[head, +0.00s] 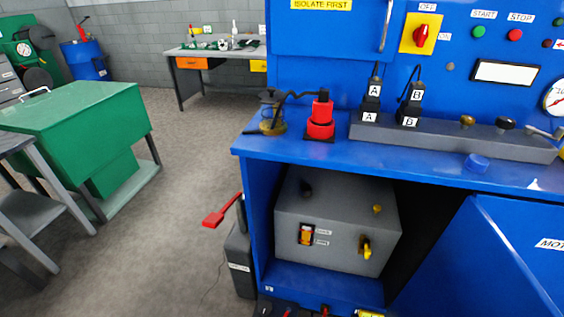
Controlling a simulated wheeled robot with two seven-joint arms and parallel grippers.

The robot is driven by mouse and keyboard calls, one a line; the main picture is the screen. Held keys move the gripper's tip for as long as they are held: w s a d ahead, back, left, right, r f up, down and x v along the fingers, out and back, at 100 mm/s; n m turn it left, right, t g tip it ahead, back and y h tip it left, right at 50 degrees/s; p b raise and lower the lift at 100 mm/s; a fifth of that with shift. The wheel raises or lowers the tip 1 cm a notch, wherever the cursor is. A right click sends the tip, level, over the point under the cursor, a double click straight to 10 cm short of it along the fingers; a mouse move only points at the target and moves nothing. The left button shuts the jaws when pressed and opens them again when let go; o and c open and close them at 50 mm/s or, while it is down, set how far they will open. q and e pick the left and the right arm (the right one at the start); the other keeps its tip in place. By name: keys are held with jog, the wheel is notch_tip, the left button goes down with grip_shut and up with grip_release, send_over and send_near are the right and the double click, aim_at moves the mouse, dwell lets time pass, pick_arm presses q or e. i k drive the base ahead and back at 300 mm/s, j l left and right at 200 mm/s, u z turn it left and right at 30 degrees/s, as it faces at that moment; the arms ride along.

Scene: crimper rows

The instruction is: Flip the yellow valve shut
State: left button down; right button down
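A small yellow valve (366,247) sits on the front face of a grey box (337,222), low and to the right. Its handle appears to point roughly downward, but it is too small to tell its exact setting. The box stands inside the open lower compartment of the blue bench (258,205). Neither of my grippers is in view.
A blue door (470,262) stands open at the compartment's right. A red lever (222,211) juts out left of the bench. The floor at left is partly clear.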

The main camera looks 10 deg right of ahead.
aim_at(365, 241)
jog(key=z, duration=1.15)
